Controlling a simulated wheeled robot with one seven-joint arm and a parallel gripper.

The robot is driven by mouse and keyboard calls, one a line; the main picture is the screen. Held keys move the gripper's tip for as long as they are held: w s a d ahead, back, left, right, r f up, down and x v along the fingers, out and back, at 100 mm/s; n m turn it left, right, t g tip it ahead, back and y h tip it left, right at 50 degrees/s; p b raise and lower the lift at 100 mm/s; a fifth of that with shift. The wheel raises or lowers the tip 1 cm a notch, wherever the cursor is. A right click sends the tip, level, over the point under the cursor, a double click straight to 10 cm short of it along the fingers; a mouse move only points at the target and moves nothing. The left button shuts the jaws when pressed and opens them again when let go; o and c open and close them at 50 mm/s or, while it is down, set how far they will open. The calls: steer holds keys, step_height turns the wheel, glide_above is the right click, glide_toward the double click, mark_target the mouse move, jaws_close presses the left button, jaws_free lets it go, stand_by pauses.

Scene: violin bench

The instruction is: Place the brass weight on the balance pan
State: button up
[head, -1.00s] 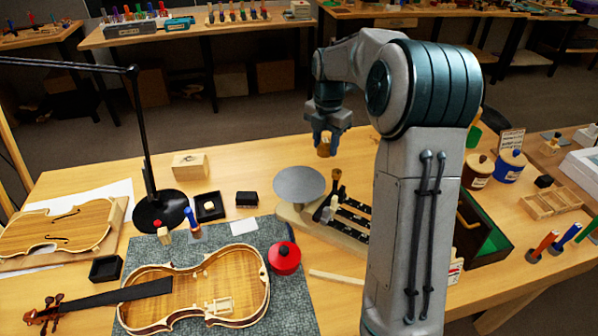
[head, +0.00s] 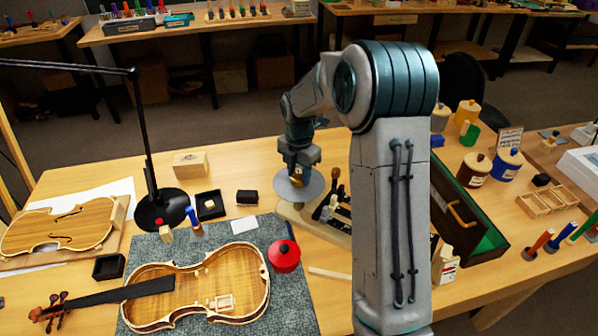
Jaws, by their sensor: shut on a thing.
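The balance pan (head: 312,190) is a round grey disc on a wooden base (head: 290,212), right of the middle of the bench. My gripper (head: 297,176) points down over the pan. It is shut on the brass weight (head: 296,180), a small gold-coloured piece showing just below the fingers. The fingers hide part of the weight and the rear of the pan.
A violin body (head: 215,285) lies on a grey mat (head: 150,245) at the front left. A black lamp (head: 160,212) stands further left. Brushes (head: 328,208) and an open green-lined case (head: 487,243) are to the right.

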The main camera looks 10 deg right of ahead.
mark_target(299, 171)
steer(key=shift+f, duration=0.1)
steer(key=o, duration=1.1)
step_height(299, 171, up, 12)
steer(key=s+m+t, duration=0.3)
steer(key=s+m, duration=2.2)
steer(key=s, duration=0.3)
steer(key=shift+r+b, duration=0.2)
steer(key=shift+b, duration=0.2)
